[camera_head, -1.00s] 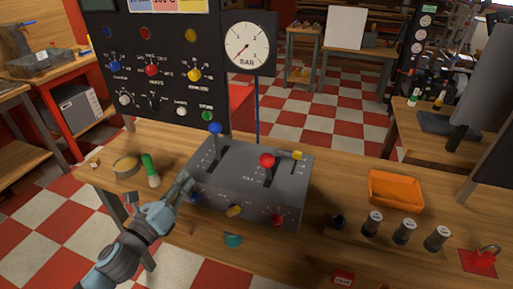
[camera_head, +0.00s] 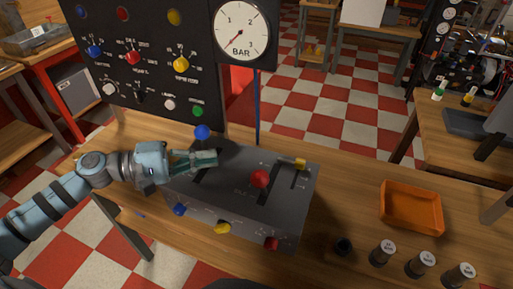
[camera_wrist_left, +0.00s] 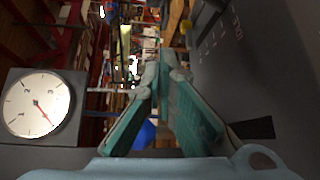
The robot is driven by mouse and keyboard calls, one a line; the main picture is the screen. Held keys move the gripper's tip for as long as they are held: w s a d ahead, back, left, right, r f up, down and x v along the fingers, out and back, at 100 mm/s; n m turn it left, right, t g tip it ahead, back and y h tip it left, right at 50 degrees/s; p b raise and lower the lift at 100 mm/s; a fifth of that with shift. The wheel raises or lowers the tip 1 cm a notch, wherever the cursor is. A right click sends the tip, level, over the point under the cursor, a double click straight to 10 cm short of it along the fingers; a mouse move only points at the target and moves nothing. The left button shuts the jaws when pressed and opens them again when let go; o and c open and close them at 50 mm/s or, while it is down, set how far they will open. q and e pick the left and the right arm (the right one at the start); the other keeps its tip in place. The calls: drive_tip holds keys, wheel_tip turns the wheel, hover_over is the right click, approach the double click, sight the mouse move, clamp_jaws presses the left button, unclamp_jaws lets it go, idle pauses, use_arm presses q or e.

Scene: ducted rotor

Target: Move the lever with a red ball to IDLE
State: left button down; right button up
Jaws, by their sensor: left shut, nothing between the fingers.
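The grey lever box (camera_head: 235,205) stands on the wooden table. The lever with the red ball (camera_head: 259,179) is in a slot right of the box's middle. A blue-ball lever (camera_head: 202,132) is near the back left and a yellow-handled lever (camera_head: 300,163) at the right. My left gripper (camera_head: 212,158) is shut and empty, above the left part of the box, left of the red ball and just in front of the blue ball. In the left wrist view its green fingers (camera_wrist_left: 165,75) show, with the blue ball (camera_wrist_left: 145,133) beyond them and an IDLE marking on the box. My right gripper does not show.
A dark panel (camera_head: 140,75) with knobs and a BAR gauge (camera_head: 240,30) stand behind the box. The table between box and tray is clear.

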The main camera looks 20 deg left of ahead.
sight(262, 185)
use_arm(q)
drive_tip(key=shift+w+d+r, duration=0.1)
drive_tip(key=shift+d+r, duration=0.05)
drive_tip(key=shift+d, duration=0.1)
drive_tip(key=p+x, duration=0.1)
drive_tip(key=x, duration=0.4)
drive_tip(key=p+x, duration=0.1)
drive_tip(key=x, duration=0.2)
drive_tip(key=shift+d+r+p, duration=0.3)
drive_tip(key=shift+d+r, duration=0.05)
drive_tip(key=shift+d, duration=0.05)
drive_tip(key=shift+d+f+p, duration=0.15)
drive_tip(key=shift+d+p, duration=0.2)
drive_tip(key=shift+d, duration=0.15)
drive_tip(key=s, duration=0.1)
drive_tip(key=s+p, duration=0.1)
drive_tip(key=s, duration=0.1)
drive_tip(key=shift+s+d+r, duration=0.25)
drive_tip(key=shift+s, duration=0.2)
drive_tip(key=shift+w+f, duration=0.1)
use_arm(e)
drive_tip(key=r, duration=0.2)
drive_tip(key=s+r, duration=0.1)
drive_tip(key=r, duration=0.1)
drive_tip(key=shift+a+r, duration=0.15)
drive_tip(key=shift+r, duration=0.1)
